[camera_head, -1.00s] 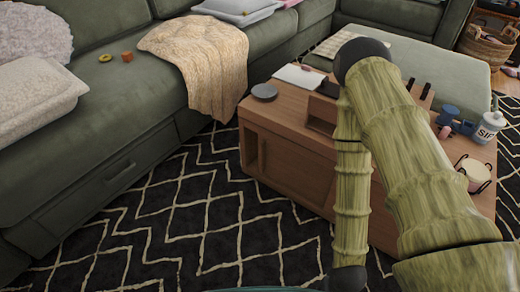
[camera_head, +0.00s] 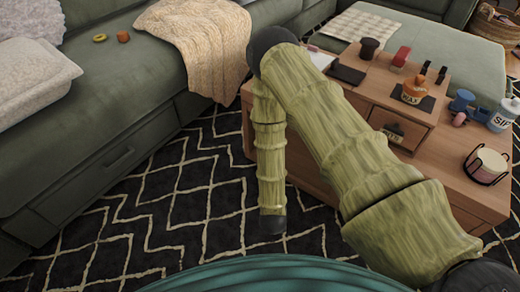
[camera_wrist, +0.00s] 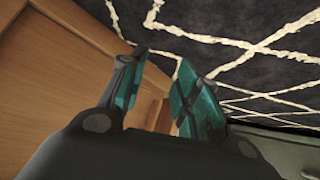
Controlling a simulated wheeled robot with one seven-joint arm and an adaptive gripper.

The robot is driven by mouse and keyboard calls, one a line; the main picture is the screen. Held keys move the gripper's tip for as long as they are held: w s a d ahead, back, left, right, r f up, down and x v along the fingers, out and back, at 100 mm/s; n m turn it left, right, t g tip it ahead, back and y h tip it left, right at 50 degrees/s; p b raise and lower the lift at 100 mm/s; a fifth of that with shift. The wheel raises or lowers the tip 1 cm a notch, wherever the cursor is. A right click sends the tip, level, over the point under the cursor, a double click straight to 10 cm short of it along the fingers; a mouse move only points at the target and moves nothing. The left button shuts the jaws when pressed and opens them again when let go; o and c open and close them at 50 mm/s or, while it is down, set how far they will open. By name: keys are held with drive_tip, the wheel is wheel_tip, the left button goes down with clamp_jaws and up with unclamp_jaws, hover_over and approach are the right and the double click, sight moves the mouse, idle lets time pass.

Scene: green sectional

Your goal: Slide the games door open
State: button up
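The wooden coffee table (camera_head: 477,205) stands right of centre in the head view. Its front, where a sliding door would be, is mostly behind my arm, and I cannot make out a games label. In the wrist view, brown wood panels (camera_wrist: 60,65) with an upright edge fill the left side, and more wood shows between and behind the fingers. My gripper (camera_wrist: 162,72) has two teal-padded fingers, apart with a gap between them and nothing visibly held. They are close to the wood front; contact cannot be told. The gripper does not show in the head view.
A green sofa (camera_head: 120,120) runs along the left, with a beige throw (camera_head: 205,40). A patterned black rug (camera_head: 150,220) covers the clear floor. On the tabletop are a small drawer box (camera_head: 402,125), a wire holder (camera_head: 487,165) and a white bottle (camera_head: 503,115).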

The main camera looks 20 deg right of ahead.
drive_tip(key=w+a+r+m+t+h+b, duration=0.1)
drive_tip(key=w+a+r+m+t+h, duration=0.1)
drive_tip(key=w+a+r+m+h, duration=0.45)
drive_tip(key=w+a+r+m+t+h+b, duration=0.1)
drive_tip(key=w+h, duration=0.3)
drive_tip(key=w, duration=0.5)
drive_tip(key=b+x, duration=0.4)
drive_tip(key=x, duration=0.7)
drive_tip(key=shift+b, duration=0.3)
clamp_jaws()
